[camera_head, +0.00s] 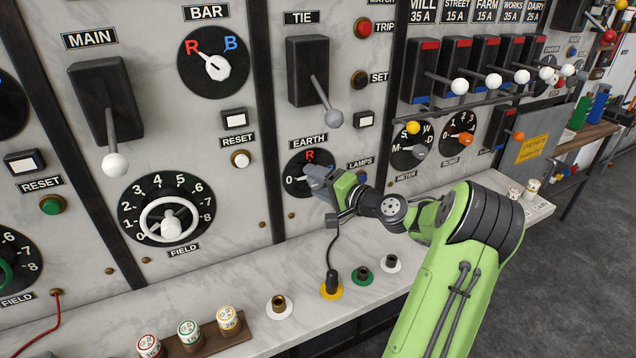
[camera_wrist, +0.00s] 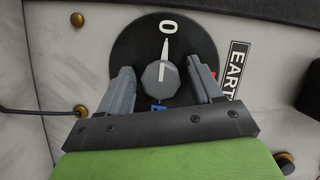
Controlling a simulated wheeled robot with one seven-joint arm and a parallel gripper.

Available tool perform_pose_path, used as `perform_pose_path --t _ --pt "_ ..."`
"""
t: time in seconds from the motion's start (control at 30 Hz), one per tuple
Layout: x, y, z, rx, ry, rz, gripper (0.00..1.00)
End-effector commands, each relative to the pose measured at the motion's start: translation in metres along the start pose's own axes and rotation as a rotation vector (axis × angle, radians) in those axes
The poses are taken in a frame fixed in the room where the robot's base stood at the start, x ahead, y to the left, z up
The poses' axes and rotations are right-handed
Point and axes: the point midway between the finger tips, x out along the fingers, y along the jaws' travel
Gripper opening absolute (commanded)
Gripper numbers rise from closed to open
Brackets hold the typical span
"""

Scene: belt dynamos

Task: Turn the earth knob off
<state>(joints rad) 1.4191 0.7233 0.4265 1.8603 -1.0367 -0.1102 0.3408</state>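The earth dial (camera_head: 297,162) is a round black plate under the EARTH label (camera_head: 309,142), with a red R at its top and a 0 at its left in the head view. In the wrist view, the grey earth knob (camera_wrist: 160,78) sits mid-dial and its white pointer is at the 0. My gripper (camera_wrist: 160,66) is open, with one finger on each side of the knob and a visible gap to both. In the head view, my gripper (camera_head: 314,179) is in front of the dial and hides the knob and the dial's lower right.
A LAMPS label (camera_head: 361,164) is just right of my gripper. The tie lever (camera_head: 331,112) hangs above it. The field handwheel (camera_head: 167,222) is to the left. A black plug (camera_head: 332,280) with a cable stands on the marble ledge below, among several sockets.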

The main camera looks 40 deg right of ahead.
Motion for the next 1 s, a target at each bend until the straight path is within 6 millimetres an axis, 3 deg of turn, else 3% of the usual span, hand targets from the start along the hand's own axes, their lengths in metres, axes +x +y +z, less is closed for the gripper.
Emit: perform_pose_path --t 0.27,0.37,0.73,0.9,1.0 --pt "-0.005 0.000 0.000 0.002 0.000 0.000 0.65" --pt "-0.023 0.000 -0.001 0.003 0.002 0.002 0.65" --pt "-0.126 -0.001 -0.001 0.002 0.004 0.002 0.65" --pt "-0.153 0.000 0.000 0.001 0.002 0.000 0.65" --pt "-0.157 -0.001 0.000 0.000 -0.001 -0.002 0.65"
